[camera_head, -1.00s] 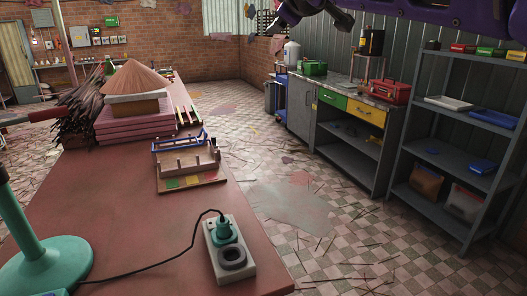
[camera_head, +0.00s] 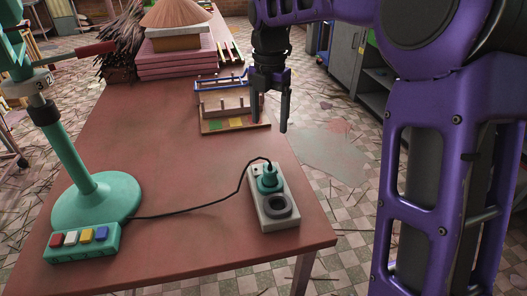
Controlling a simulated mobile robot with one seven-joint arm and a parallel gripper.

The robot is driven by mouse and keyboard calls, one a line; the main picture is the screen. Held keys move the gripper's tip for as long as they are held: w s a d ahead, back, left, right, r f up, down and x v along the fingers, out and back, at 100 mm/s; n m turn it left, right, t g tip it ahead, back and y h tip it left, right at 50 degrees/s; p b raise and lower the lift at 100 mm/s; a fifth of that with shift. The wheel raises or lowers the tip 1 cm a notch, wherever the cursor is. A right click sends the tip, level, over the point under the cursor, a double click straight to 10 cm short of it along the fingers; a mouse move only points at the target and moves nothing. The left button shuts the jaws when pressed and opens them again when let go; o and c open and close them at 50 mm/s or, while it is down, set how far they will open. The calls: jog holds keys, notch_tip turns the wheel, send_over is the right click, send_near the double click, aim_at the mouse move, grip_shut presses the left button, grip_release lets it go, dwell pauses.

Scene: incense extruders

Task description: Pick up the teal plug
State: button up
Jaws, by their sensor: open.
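The teal plug (camera_head: 268,180) sits upright in the far socket of a pale grey outlet block (camera_head: 282,222) on the table. A black cord runs from the plug's top, left across the table to the teal stand (camera_head: 95,200). The block's near socket is empty and dark. My gripper (camera_head: 270,118) hangs open, pointing down, with nothing seen between its fingers. In the picture it is above the plug, in front of the wooden rack. It is apart from the plug.
The teal stand's button box (camera_head: 82,243) has red, white, yellow and blue buttons. A wooden rack (camera_head: 232,126) with pegs stands behind. Pink stacked boards (camera_head: 178,62) and a bundle of dark sticks (camera_head: 118,45) are farther back. The reddish table (camera_head: 190,255) is clear around the outlet block.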

aim_at(270, 169)
jog(key=f, duration=0.4)
jog(key=f+b, duration=0.1)
jog(key=f, duration=0.2)
jog(key=f+b, duration=0.1)
jog(key=f, duration=0.3)
jog(key=shift+s+f, duration=0.3)
jog(key=shift+s, duration=0.1)
jog(key=shift+s+d+f+b, duration=0.15)
jog(key=shift+f+b, duration=0.2)
jog(key=shift+f, duration=1)
jog(key=shift+s+f+b, duration=0.1)
jog(key=shift+f+b, duration=0.25)
jog(key=shift+f, duration=0.95)
jog(key=shift+c, duration=0.3)
grip_shut()
